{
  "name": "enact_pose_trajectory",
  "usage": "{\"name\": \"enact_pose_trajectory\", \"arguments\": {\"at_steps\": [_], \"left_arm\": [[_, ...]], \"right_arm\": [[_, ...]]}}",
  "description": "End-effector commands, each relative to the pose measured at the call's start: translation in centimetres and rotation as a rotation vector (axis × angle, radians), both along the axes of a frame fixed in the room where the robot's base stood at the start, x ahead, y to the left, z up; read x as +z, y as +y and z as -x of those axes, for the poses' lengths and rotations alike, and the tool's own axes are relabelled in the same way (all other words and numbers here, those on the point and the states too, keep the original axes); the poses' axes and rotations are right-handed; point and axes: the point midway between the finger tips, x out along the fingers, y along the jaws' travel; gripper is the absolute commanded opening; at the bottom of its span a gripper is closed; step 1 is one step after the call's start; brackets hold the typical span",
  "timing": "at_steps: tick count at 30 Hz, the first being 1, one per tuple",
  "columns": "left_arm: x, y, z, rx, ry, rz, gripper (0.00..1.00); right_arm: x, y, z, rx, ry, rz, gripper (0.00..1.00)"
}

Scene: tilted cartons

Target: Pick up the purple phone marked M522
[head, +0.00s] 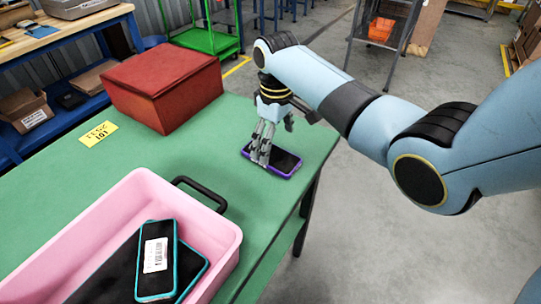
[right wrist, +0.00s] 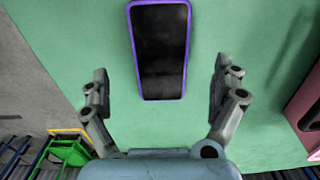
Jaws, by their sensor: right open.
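The purple phone (head: 285,161) lies flat on the green table near its right edge, dark screen up with a purple rim. No M522 marking can be read on it. My right gripper (head: 262,158) is above the phone and covers its left part in the head view. In the right wrist view the phone (right wrist: 160,50) lies between and beyond the two spread fingers of my right gripper (right wrist: 160,88), which is open and empty. My left gripper is not in view.
A pink bin (head: 140,185) with a black handle holds teal-edged phones (head: 156,262) at the front left. A red box (head: 163,84) stands at the back of the green table (head: 150,155). A yellow label (head: 98,134) lies left of it. The table between bin and phone is clear.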

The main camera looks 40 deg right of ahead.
Motion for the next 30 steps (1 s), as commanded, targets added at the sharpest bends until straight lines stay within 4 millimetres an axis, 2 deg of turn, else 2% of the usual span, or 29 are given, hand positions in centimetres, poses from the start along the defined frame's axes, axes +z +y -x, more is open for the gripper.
{"name": "enact_pose_trajectory", "arguments": {"at_steps": [6,9,17,30], "left_arm": [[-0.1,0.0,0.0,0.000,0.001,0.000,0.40],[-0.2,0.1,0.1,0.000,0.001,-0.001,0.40],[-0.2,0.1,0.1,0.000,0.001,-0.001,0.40],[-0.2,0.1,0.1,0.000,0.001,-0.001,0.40]], "right_arm": [[-3.4,0.2,-0.4,0.000,0.002,0.000,0.96],[-4.3,0.2,-0.3,0.001,0.001,0.000,0.96],[-4.5,0.2,-0.3,0.001,0.000,0.000,0.95],[-4.5,0.2,-0.3,0.000,0.000,0.000,0.37]]}}
